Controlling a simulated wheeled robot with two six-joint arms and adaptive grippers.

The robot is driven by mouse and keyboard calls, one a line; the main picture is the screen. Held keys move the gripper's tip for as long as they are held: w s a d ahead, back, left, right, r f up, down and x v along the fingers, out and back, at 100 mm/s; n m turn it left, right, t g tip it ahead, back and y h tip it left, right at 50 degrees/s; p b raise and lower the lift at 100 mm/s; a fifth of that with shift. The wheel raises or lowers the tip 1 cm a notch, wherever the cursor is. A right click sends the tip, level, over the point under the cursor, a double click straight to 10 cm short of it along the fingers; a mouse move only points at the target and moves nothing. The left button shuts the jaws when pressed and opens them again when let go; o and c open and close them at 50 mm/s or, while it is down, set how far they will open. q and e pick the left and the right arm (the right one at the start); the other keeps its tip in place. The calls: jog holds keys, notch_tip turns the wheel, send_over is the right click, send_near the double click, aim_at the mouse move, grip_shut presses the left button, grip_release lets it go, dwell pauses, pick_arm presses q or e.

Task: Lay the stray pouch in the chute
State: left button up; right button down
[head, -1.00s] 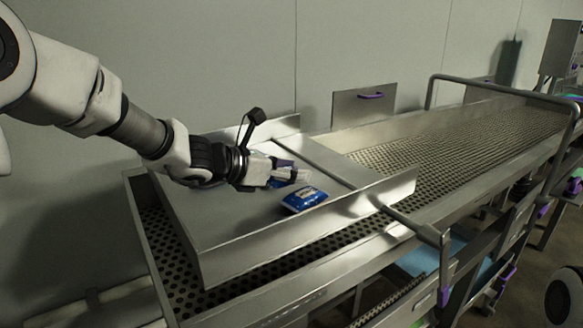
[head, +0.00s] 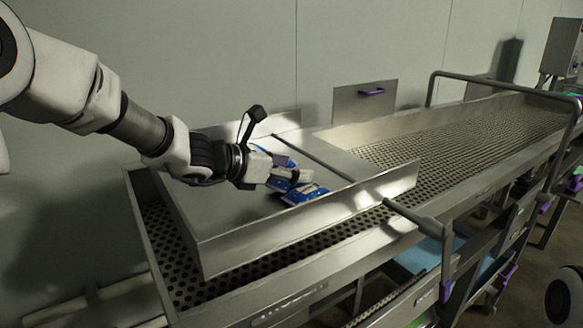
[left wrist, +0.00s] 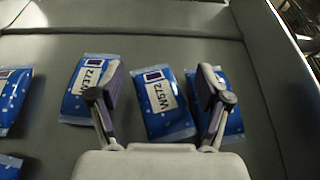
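My left gripper (head: 300,178) is low over the sloping metal chute (head: 225,220). In the left wrist view its fingers (left wrist: 158,95) are apart. A blue pouch marked W572 (left wrist: 160,100) lies between them, with gaps showing on both sides. The left finger overlaps a neighbouring blue pouch (left wrist: 84,92), and the right finger overlaps another (left wrist: 232,108); I cannot tell whether they touch. More pouches lie at the left edge (left wrist: 12,92). In the head view a blue pouch (head: 306,194) shows beside the fingertips. Which pouch is the stray one is unclear. My right gripper is out of view.
A metal bar (head: 315,160) crosses the chute. Its front wall (head: 385,188) rises near the pouches. A long perforated conveyor bed (head: 450,145) extends right, with a tubular rail (head: 500,87) over it. A wall plate with a purple handle (head: 371,92) stands behind.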

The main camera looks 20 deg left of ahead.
aim_at(270, 185)
pick_arm(q)
jog(key=shift+r+p, duration=0.65)
jog(key=shift+p, duration=0.1)
jog(key=shift+s+a+r, duration=0.1)
jog(key=shift+s+a, duration=0.1)
jog(key=b+v, duration=0.1)
jog(key=v, duration=0.3)
jog(key=shift+s+a+r, duration=0.15)
jog(key=shift+s, duration=0.2)
jog(key=v, duration=0.1)
jog(key=p+v, duration=0.1)
jog(key=shift+s+a+r, duration=0.2)
jog(key=shift+r, duration=0.2)
jog(key=p+v, duration=0.2)
jog(key=p, duration=0.1)
jog(key=p+v, duration=0.1)
jog(key=p, duration=0.1)
jog(key=shift+s+a+f, duration=0.15)
jog(key=shift+s+a, duration=0.1)
jog(key=shift+s, duration=0.05)
jog(key=shift+a, duration=0.1)
